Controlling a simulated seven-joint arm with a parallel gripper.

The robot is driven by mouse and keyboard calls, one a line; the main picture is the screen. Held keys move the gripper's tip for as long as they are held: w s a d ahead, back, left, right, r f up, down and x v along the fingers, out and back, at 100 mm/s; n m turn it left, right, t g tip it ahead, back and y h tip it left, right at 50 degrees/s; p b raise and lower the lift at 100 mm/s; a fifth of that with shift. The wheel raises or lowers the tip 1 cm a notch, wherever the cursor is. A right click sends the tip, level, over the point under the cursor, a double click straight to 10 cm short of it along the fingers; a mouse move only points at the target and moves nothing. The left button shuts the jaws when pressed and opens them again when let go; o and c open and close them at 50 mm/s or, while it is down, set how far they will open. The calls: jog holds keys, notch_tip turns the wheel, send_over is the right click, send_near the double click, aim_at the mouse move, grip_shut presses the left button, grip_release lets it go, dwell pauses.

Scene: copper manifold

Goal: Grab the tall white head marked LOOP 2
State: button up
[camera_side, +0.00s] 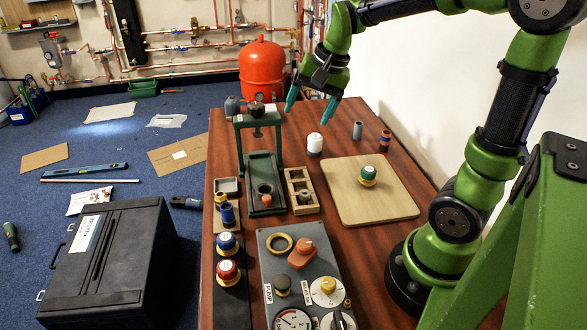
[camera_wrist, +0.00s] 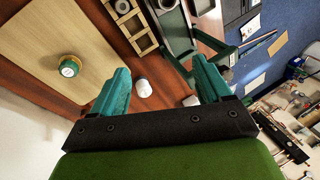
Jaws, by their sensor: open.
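A white head (camera_side: 314,144) with a dark base stands upright on the brown table. Its marking is too small to read in either view. The white head also shows in the wrist view (camera_wrist: 143,88), between the teal fingers and nearer the left one. My gripper (camera_side: 311,105) is open and empty, above the table and higher than the white head, with clear space between them. In the wrist view my gripper (camera_wrist: 163,78) shows its two fingers spread wide.
A green press stand (camera_side: 258,122) is left of the white head. Blue-grey (camera_side: 358,130) and banded (camera_side: 384,141) cylinders stand to its right. A wooden board (camera_side: 385,205) holds a green-topped knob (camera_side: 367,175). A grey control panel (camera_side: 300,285) and a wooden box (camera_side: 300,190) lie nearer the front.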

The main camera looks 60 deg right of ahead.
aim_at(316, 136)
jog(key=w+d+f+m+g+h, duration=0.15)
jog(key=w+d+m, duration=0.25)
jog(key=d+m, duration=0.55)
jog(key=w+d+f+m+g+y, duration=0.15)
jog(key=w+d+m, duration=0.25)
jog(key=d+m, duration=0.55)
jog(key=shift+m+g+h, duration=0.4)
jog(key=shift+m+h, duration=0.1)
jog(key=shift+m, duration=0.4)
jog(key=f, duration=0.5)
jog(key=a+f, duration=0.1)
jog(key=f, duration=0.5)
jog(key=a+f, duration=0.1)
jog(key=f, duration=0.4)
jog(key=shift+f, duration=0.3)
jog(key=shift+c, duration=0.3)
jog(key=c, duration=1.1)
jog(key=shift+r, duration=0.15)
